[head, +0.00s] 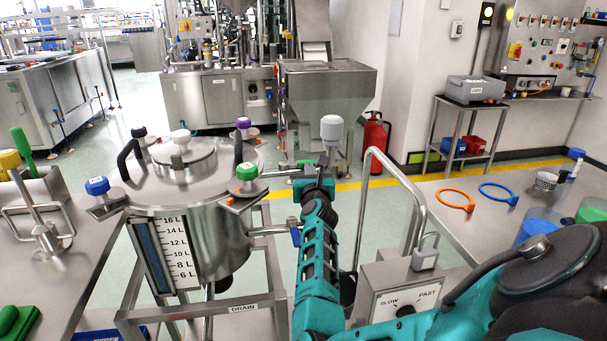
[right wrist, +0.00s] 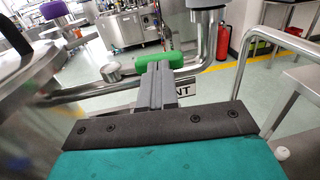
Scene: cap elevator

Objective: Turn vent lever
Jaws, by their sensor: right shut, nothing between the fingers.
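The vent lever has a green handle (right wrist: 180,60) that lies crosswise in the right wrist view, on a steel side pipe (right wrist: 85,92). A partly hidden label ending in "NT" (right wrist: 182,91) is below it. In the head view only a little green of the lever (head: 301,163) shows by the gripper. My right gripper (head: 309,166) is at the pipe to the right of the steel tank (head: 220,235). In the right wrist view its fingers (right wrist: 156,72) are shut and empty, with tips overlapping the handle's near side. I cannot tell whether they touch. My left gripper is out of view.
A white-capped vertical fitting (head: 332,128) rises close beside my right gripper. A curved steel rail (head: 366,200) and a slow-fast control box (head: 400,290) stand to the right. The tank lid carries blue, green and purple knobs. Open floor lies behind.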

